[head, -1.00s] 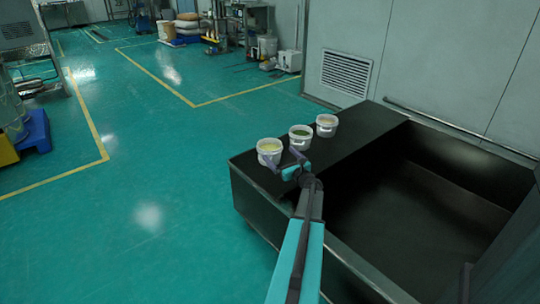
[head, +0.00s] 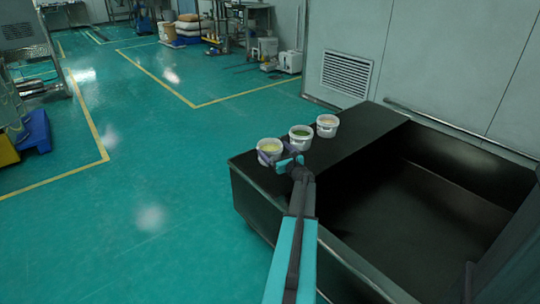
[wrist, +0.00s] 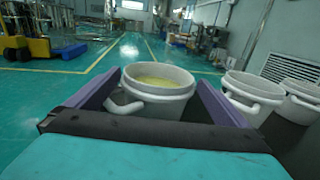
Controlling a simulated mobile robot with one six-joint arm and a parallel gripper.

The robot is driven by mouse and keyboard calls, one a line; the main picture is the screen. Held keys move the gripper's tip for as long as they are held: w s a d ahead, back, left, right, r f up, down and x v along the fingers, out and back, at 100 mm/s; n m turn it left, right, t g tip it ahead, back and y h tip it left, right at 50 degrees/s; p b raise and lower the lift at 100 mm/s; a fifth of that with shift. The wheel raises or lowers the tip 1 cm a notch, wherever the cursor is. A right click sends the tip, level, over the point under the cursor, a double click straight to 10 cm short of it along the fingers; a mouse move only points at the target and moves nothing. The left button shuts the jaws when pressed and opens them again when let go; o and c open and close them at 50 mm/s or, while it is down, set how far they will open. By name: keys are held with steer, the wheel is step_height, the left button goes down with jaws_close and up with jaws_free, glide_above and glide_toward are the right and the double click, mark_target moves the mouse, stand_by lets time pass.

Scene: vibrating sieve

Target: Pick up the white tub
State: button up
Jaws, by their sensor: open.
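Three white tubs stand in a row on the black ledge. The nearest white tub (head: 269,147) holds something pale yellow. In the wrist view this tub (wrist: 158,94) stands upright between the two purple fingers of my gripper (wrist: 152,98), with its handle toward me. My gripper (head: 277,158) is open around it; I cannot tell whether either finger touches it. The lower front of the nearest tub is partly hidden by my gripper.
The black ledge (head: 345,140) borders a deep black basin (head: 430,210) on the right. The middle tub (wrist: 251,96) is close to the right finger in the wrist view. A grey wall with a vent (head: 346,73) is behind. Open green floor (head: 130,200) lies left.

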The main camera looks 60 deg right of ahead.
mark_target(270, 143)
steer(key=shift+b+x, duration=0.35)
steer(key=shift+x, duration=1.85)
steer(key=shift+a, duration=0.1)
steer(key=c, duration=1.1)
steer(key=shift+r, duration=0.1)
steer(key=shift+r, duration=0.5)
steer(key=s+a+r+p, duration=0.2)
steer(key=s+a+r, duration=0.2)
steer(key=s+a, duration=0.6)
steer(key=shift+s+a+p, duration=0.4)
steer(key=shift+a, duration=0.5)
